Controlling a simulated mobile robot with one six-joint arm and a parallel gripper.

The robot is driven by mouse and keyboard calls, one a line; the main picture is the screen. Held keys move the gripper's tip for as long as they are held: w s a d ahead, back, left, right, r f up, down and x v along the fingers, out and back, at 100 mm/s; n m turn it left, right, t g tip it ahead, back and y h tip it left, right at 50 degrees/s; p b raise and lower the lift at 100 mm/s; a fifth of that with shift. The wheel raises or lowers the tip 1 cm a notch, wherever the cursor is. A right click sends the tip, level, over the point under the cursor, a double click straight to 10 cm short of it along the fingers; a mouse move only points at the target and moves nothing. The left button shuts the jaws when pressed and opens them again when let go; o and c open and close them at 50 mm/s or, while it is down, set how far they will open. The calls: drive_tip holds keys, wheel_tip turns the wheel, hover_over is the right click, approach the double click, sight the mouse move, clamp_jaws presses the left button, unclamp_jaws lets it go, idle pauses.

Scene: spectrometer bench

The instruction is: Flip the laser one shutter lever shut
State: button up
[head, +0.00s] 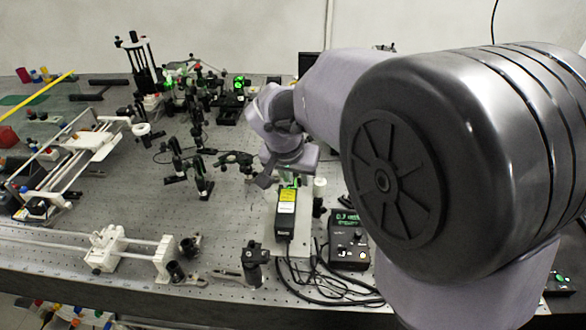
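A black box with a yellow label (286,213), which looks like a laser, lies on the perforated bench in the middle of the head view. My gripper (272,181) points down at the far end of this box, close above it. I cannot tell whether they touch. A small green glow shows at that end, beside the gripper. The shutter lever cannot be made out; it is too small or hidden behind my gripper. The fingers are too small and dark to show whether they are open or shut.
A black controller with a green display (348,240) stands right of the box, with loose black cables (318,280) in front. Dark optic mounts (190,170) stand to the left. A white rail assembly (105,248) lies at front left. My arm hides the right side.

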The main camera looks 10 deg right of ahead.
drive_tip(key=p+v, duration=0.5)
drive_tip(key=v, duration=1.2)
drive_tip(key=shift+a+p, duration=0.15)
drive_tip(key=shift+p, duration=0.15)
drive_tip(key=shift+s+r, duration=0.1)
